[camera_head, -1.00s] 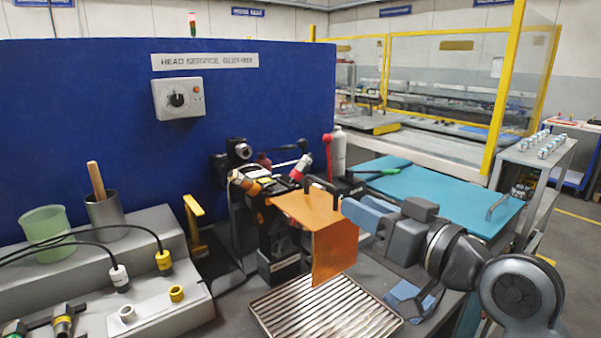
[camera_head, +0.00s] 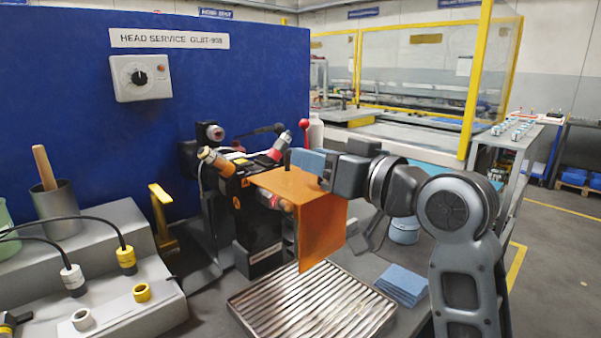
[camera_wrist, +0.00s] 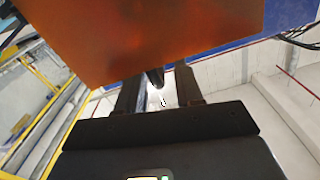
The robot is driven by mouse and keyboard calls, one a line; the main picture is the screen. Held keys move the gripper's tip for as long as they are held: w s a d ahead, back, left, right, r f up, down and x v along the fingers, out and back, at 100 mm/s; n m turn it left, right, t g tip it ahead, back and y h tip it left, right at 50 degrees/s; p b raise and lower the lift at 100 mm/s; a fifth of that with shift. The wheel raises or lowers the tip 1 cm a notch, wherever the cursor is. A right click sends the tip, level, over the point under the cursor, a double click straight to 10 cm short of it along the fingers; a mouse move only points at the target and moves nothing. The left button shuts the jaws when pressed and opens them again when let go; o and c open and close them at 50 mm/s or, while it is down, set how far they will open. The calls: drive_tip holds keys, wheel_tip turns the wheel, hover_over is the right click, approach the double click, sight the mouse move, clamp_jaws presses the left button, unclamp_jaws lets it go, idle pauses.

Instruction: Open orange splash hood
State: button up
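The orange splash hood (camera_head: 321,232) covers the front of the dark head unit (camera_head: 262,222), its top panel roughly level and its front panel hanging down. The hood fills the upper part of the wrist view (camera_wrist: 165,35). My gripper (camera_head: 306,161) is at the hood's top edge, its blue fingers over the handle area. In the wrist view, my gripper's two fingers (camera_wrist: 158,90) stand apart, with a dark post-like piece (camera_wrist: 155,78), probably the handle, between them and gaps showing on both sides. Most of the handle is hidden in the head view.
A slatted metal tray (camera_head: 313,305) lies below the hood. Blue cloths (camera_head: 402,284) lie to its right. A grey stepped stand with cables and fittings (camera_head: 110,270) is at left. A blue panel (camera_head: 130,110) stands behind. A red-knobbed lever (camera_head: 305,126) rises behind the hood.

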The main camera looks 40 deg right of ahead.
sight(288, 150)
drive_tip(key=shift+w+f+b, duration=0.2)
drive_tip(key=shift+w+b, duration=0.35)
drive_tip(key=shift+b, duration=0.15)
drive_tip(key=shift+w+r+p, duration=0.25)
drive_tip(key=shift+w+p, duration=0.15)
drive_tip(key=shift+w, duration=0.85)
drive_tip(key=shift+c, duration=0.2)
clamp_jaws()
